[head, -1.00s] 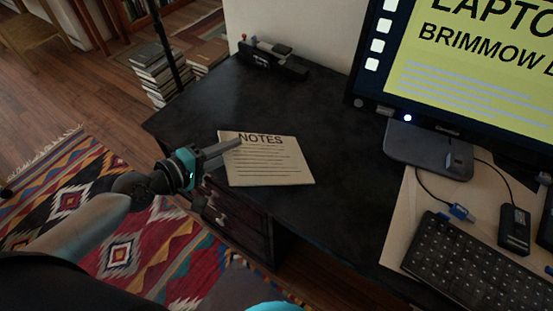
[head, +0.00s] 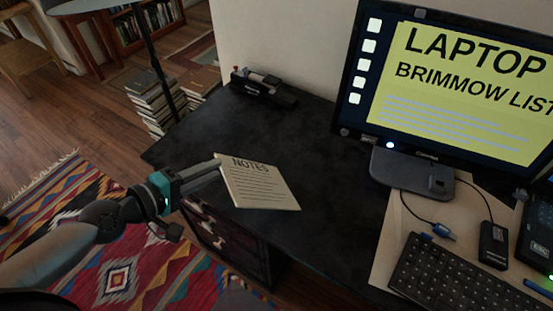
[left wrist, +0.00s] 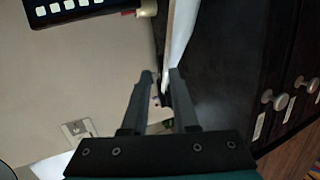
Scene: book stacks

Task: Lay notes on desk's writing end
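The notes (head: 258,186), a cream sheet or pad with a "NOTES" heading, are at the bare left end of the black desk (head: 315,228). They look flat on or very close to the desktop. My left gripper (head: 218,165) is at their left edge, near the heading. In the left wrist view its two fingers (left wrist: 162,76) stand apart with a gap between them. The notes show there as a pale strip (left wrist: 182,35) beyond the fingertips, close to the right finger. Whether they touch is hard to tell. My right gripper is not in view.
A monitor (head: 465,90), a keyboard (head: 445,275) and a small black device (head: 493,245) are on the desk's right. A black pen holder (head: 262,90) stands at the back. Drawers (head: 225,240) are below the front edge. The desktop between notes and monitor is clear.

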